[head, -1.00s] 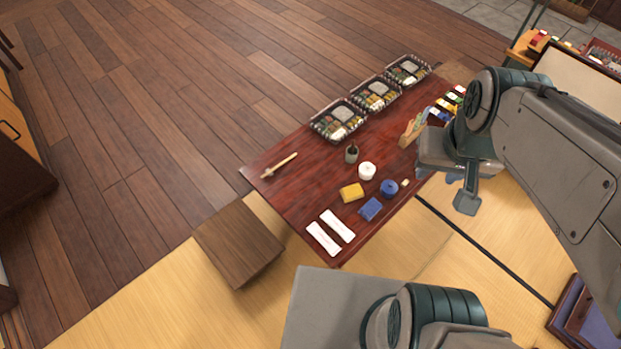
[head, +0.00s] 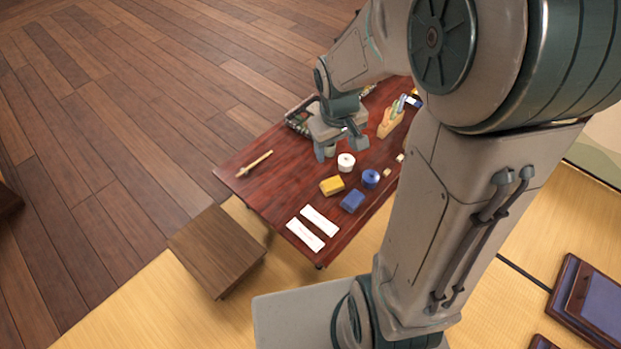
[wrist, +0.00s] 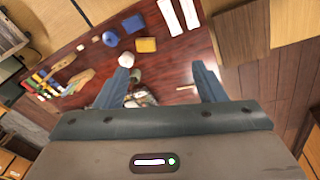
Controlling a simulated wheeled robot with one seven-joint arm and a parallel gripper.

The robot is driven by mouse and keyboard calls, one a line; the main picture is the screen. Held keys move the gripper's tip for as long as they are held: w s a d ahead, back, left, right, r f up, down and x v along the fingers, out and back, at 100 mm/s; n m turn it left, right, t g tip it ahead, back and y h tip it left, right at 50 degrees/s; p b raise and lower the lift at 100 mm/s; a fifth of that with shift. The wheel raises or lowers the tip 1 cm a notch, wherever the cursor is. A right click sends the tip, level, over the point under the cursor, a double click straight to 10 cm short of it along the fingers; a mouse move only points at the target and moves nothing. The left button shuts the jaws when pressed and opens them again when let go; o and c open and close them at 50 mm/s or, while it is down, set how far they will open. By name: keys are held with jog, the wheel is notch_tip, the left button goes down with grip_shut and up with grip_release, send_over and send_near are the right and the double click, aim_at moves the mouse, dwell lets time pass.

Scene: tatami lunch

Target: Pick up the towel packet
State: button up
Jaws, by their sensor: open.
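Two flat white packets, which look like towel packets, lie side by side at the near end of the dark red table (head: 268,184). One is the outer packet (head: 305,234) and the other the inner packet (head: 320,220); both also show at the top of the wrist view, as a packet on the left (wrist: 169,17) and a packet on the right (wrist: 190,13). My gripper (head: 340,148) is open and empty above the table's middle, well apart from the packets. Its two fingers (wrist: 161,64) spread wide in the wrist view.
A yellow block (head: 332,186), a blue block (head: 352,201), a white roll (head: 346,162) and a blue roll (head: 370,178) stand between my gripper and the packets. A wooden stick (head: 255,164) lies at the left edge. A brown stool (head: 217,250) is beside the table. My arm hides the food trays partly.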

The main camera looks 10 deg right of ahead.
jog(key=w+f+n+g+b, duration=0.1)
jog(key=w+f+b, duration=0.2)
jog(key=f, duration=0.7)
jog(key=w+f+n+b, duration=0.1)
jog(key=w+f+b, duration=0.25)
jog(key=f, duration=0.65)
jog(key=n+b, duration=0.2)
jog(key=b, duration=0.5)
send_over(319, 219)
jog(key=shift+g+y, duration=0.3)
jog(key=shift+y, duration=0.1)
notch_tip(319, 219, down, 21)
jog(key=shift+s+d+f, duration=0.1)
jog(key=shift+s, duration=0.05)
notch_tip(319, 219, down, 6)
jog(key=shift+r+b, duration=0.15)
jog(key=shift+b, duration=0.7)
jog(key=shift+r, duration=0.1)
jog(key=c, duration=1)
